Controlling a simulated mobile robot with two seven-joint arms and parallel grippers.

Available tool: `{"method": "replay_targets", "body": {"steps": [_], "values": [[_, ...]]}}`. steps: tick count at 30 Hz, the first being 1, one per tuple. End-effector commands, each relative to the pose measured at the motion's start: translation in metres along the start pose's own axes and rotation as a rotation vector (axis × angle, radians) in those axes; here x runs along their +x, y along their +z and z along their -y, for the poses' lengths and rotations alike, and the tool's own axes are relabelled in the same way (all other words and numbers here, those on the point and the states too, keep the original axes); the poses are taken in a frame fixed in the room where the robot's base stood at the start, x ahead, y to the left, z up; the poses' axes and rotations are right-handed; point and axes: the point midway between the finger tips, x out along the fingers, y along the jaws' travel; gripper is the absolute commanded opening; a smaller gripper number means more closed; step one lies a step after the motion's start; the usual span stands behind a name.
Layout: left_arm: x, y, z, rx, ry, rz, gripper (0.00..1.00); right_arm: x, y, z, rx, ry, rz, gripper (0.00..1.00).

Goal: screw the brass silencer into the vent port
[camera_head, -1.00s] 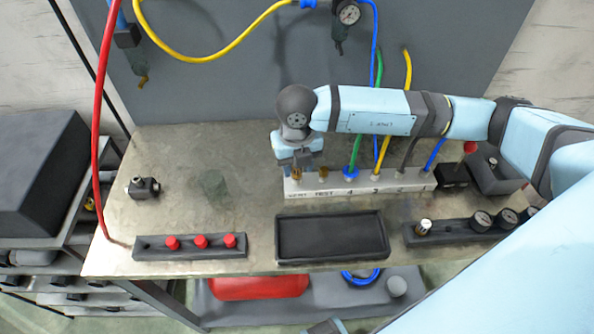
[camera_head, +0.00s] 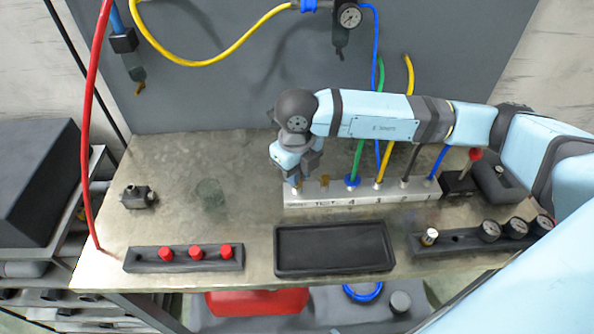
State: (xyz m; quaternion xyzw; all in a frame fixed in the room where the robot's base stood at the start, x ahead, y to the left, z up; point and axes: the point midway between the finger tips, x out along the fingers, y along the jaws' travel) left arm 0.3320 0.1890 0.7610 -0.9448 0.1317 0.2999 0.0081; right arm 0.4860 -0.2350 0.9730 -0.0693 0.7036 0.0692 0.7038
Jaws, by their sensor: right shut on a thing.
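My right gripper (camera_head: 296,183) comes down over the left end of the grey manifold block (camera_head: 361,196), at the end marked as the vent. It is shut on the brass silencer, which is mostly hidden between the fingers at the vent port. I cannot tell how deep the silencer sits in the port. My left gripper is not in view.
Blue, green, yellow and dark hoses rise from the manifold's other ports. In front lie an empty black tray (camera_head: 334,270), a rack with red caps (camera_head: 184,265) and a gauge rack (camera_head: 466,243). A black fitting (camera_head: 138,197) stands left.

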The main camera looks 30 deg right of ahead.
Motion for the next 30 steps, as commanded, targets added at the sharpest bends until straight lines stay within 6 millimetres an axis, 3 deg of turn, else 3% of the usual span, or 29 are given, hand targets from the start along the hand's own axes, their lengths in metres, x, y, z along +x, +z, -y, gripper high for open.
{"method": "replay_targets", "body": {"steps": [17, 30], "values": [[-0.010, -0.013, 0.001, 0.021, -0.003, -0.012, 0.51, -0.001, 0.000, -0.001, 0.915, 0.001, -0.004, 0.00], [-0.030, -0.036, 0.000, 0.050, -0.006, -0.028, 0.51, -0.003, -0.001, -0.001, 1.681, -0.001, -0.005, 0.00]]}}
